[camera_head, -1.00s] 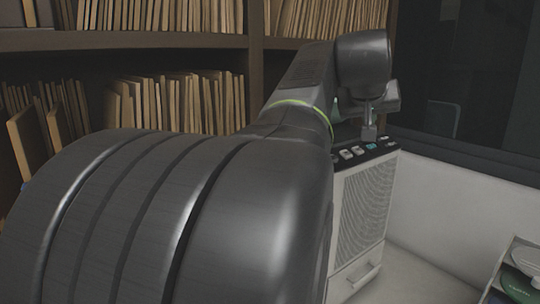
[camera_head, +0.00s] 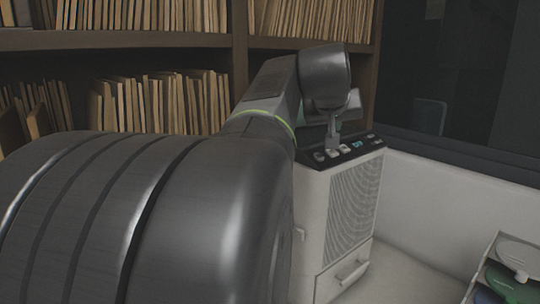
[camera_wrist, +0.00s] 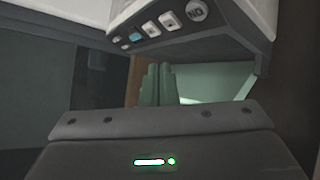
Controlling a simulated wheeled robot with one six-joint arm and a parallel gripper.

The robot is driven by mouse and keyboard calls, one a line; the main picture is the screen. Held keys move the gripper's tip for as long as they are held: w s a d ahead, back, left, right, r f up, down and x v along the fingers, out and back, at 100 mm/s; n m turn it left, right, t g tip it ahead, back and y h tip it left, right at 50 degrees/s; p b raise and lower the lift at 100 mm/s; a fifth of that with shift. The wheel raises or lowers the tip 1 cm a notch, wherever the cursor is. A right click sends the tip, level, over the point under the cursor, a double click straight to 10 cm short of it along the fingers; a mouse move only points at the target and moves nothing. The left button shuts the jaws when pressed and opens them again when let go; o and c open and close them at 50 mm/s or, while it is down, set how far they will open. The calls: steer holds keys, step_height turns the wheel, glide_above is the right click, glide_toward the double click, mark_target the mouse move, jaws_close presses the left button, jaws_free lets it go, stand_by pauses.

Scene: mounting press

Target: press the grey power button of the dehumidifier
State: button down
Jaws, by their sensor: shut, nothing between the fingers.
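The dehumidifier (camera_head: 312,210) is a white upright unit with a grille front and a dark sloping control panel on top. A round grey button (camera_head: 319,156) sits at the panel's left end, beside white square buttons (camera_head: 345,149) and a teal display (camera_head: 357,144). My gripper (camera_head: 333,149) is shut and empty, pointing down at the panel just right of the round button. I cannot tell whether it touches. In the wrist view the round grey button (camera_wrist: 197,10), with a mark on it, is at the top; the fingertips cannot be made out there.
Shelves of files (camera_head: 160,105) stand behind the dehumidifier. A white wall (camera_head: 425,195) with a dark window above it is on the right. A rack with green and white items (camera_head: 505,270) is at lower right. My arm covers much of the left and middle.

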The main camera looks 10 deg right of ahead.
mark_target(323, 155)
steer(key=f, duration=0.1)
steer(key=w+f+b, duration=0.1)
steer(key=f, duration=0.1)
steer(key=a+f+b, duration=0.1)
steer(key=shift+w+f, duration=0.4)
steer(key=shift+w+a+f+b, duration=0.15)
steer(key=shift+w+f+b, duration=0.1)
steer(key=shift+f+b, duration=0.25)
steer(key=shift+f, duration=0.1)
stand_by(1.3)
steer(key=shift+w+a+f+b, duration=0.1)
steer(key=shift+w+f+b, duration=0.1)
steer(key=shift+f+b, duration=0.1)
steer(key=shift+w+a+f+b, duration=0.1)
steer(key=shift+f+b, duration=0.25)
stand_by(0.6)
steer(key=shift+r, duration=0.1)
steer(key=shift+s+d+r+p, duration=0.2)
steer(key=shift+s+r+p, duration=0.1)
steer(key=shift+r+p, duration=0.4)
